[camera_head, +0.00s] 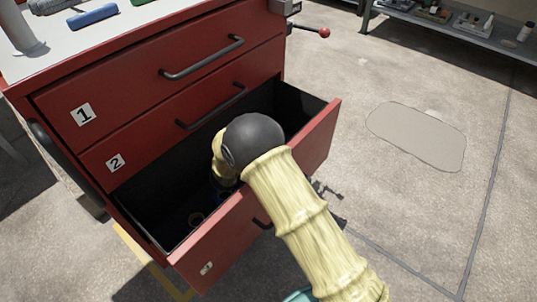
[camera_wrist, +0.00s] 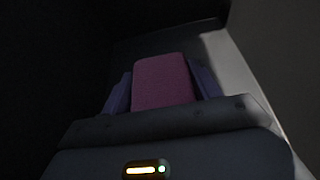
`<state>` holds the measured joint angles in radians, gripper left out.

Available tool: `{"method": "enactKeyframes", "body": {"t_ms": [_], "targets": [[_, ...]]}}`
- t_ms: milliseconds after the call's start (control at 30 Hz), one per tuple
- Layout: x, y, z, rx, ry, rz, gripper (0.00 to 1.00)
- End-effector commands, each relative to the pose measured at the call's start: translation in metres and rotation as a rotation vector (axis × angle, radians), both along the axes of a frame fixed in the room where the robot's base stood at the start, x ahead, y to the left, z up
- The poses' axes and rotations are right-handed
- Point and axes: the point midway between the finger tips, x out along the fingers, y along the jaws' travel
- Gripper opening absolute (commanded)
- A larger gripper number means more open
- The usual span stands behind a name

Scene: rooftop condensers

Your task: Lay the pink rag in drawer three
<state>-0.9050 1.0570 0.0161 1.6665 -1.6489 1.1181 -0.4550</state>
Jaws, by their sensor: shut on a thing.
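Drawer three (camera_head: 208,268) is pulled open at the bottom of the red cabinet, below the shut drawers one (camera_head: 130,90) and two (camera_head: 165,135). My arm reaches over its front edge and down inside, so my gripper is mostly hidden behind the arm in the head view. In the wrist view my gripper (camera_wrist: 163,88) is shut on the pink rag (camera_wrist: 162,80), which sits between the two fingers. Dark drawer walls surround it. I cannot tell whether the rag touches the drawer floor.
The cabinet top (camera_head: 60,35) carries a blue object (camera_head: 93,16) and a green one. A vise handle with a red knob (camera_head: 324,33) sticks out at the right. A grey shelf (camera_head: 430,20) with small items stands at the back right. The concrete floor right of the drawer is clear.

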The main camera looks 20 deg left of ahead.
Motion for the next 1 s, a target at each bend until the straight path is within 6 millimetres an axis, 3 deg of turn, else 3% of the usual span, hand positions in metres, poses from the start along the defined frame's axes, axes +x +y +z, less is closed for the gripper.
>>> {"method": "enactKeyframes", "body": {"t_ms": [33,133,567,1000], "targets": [[0.000,0.000,-0.001,0.000,0.000,0.000,0.65],[0.000,0.000,-0.001,0.000,0.000,0.000,0.83],[-0.005,0.003,0.006,0.000,0.001,0.002,0.83],[-0.073,0.031,0.039,0.000,0.000,0.004,0.83]]}}
